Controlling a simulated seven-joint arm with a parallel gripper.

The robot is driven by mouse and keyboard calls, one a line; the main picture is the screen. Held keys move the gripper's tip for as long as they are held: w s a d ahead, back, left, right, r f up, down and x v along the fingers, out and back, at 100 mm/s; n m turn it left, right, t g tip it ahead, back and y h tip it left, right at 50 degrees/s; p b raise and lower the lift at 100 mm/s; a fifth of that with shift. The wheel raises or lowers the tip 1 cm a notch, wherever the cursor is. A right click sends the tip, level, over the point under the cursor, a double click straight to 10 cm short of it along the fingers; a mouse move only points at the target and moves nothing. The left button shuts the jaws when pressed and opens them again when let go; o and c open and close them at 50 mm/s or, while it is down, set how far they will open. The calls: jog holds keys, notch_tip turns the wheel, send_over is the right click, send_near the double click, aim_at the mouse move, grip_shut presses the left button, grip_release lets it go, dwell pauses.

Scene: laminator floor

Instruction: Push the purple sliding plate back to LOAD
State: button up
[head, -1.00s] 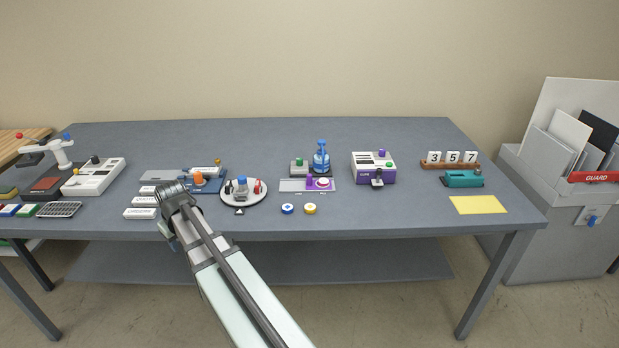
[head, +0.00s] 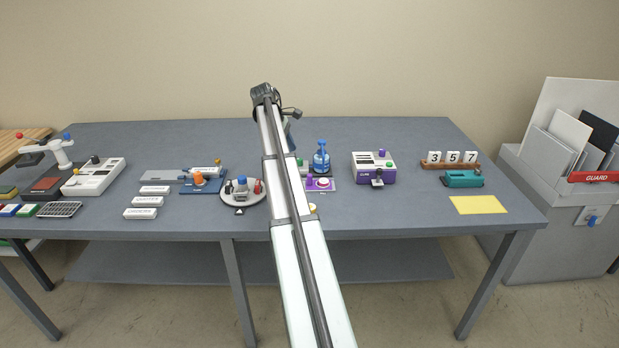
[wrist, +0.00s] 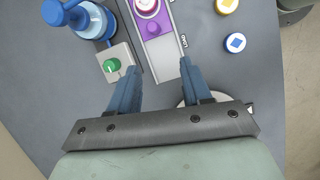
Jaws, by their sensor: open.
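The purple sliding plate (head: 331,187) lies in its pale track, right of my arm in the head view. It carries a purple knob (head: 309,181) and a round red-and-white piece (head: 322,183). In the wrist view the purple plate (wrist: 137,22) is at the top, away from the LOAD lettering (wrist: 184,41). The bare pale end of the track (wrist: 163,62) lies between my fingers in that view. My gripper (wrist: 160,68) is open and empty, with its blue fingers apart. In the head view my arm hides the LOAD end.
A blue domed bottle (head: 321,158) stands behind the track, beside a grey block with a green knob (wrist: 112,66). A purple-and-white box (head: 373,168) stands to the right, and a round white dish (head: 228,197) to the left. Blue (wrist: 235,43) and yellow (wrist: 227,5) discs lie near the track.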

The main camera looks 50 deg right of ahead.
aim_at(309, 175)
jog(key=shift+g, duration=0.3)
jog(key=x, duration=0.4)
jog(key=d+x, duration=0.1)
jog(key=x, duration=0.9)
jog(key=shift+s+d+r, duration=0.25)
jog(key=shift+d+r, duration=0.1)
jog(key=shift+c, duration=0.3)
grip_shut()
